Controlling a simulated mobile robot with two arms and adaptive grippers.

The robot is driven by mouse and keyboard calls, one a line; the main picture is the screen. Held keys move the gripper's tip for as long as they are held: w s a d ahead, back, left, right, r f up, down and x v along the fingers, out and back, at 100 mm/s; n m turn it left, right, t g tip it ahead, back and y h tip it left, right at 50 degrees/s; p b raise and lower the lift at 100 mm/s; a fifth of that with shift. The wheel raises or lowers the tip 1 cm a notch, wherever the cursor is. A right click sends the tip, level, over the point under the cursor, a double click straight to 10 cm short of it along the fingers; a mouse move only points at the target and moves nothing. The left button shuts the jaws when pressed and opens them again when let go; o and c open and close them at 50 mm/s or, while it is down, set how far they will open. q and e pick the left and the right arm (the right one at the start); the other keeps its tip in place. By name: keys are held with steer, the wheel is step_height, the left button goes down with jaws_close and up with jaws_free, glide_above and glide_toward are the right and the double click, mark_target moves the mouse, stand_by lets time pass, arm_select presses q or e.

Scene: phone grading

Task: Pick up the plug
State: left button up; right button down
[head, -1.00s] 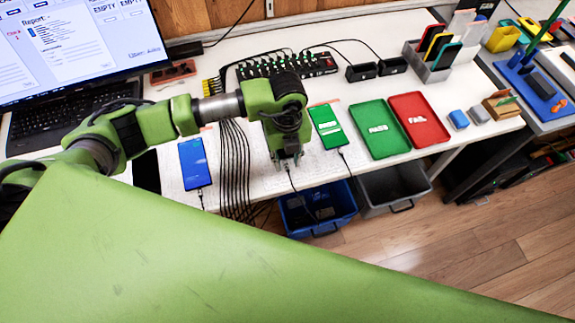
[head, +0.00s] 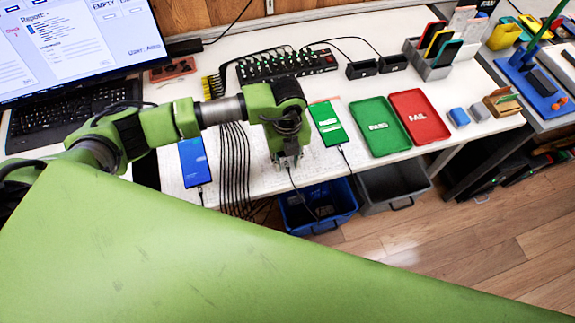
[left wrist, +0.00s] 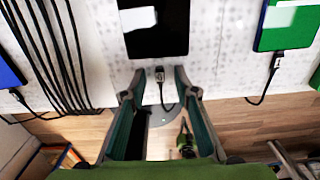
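The plug (left wrist: 160,75) is a small dark connector with a pale part, just below the bottom edge of a black phone (left wrist: 156,30) in the left wrist view. Its cable runs down past the table edge. My left gripper (left wrist: 160,76) is open, its fingertips on either side of the plug with small gaps. In the head view my left gripper (head: 287,160) points down at the table's front edge and hides the plug and most of that phone. The cable (head: 291,180) shows below it. My right gripper is not in view.
A blue-screen phone (head: 194,163) lies left and a green-screen phone (head: 328,124) right, each with a cable. Several black cables (head: 234,165) hang at the left. Green PASS (head: 378,140) and red FAIL (head: 420,128) trays are at right. Bins (head: 318,205) stand below the table edge.

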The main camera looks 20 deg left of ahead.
arm_select(q)
jaws_close()
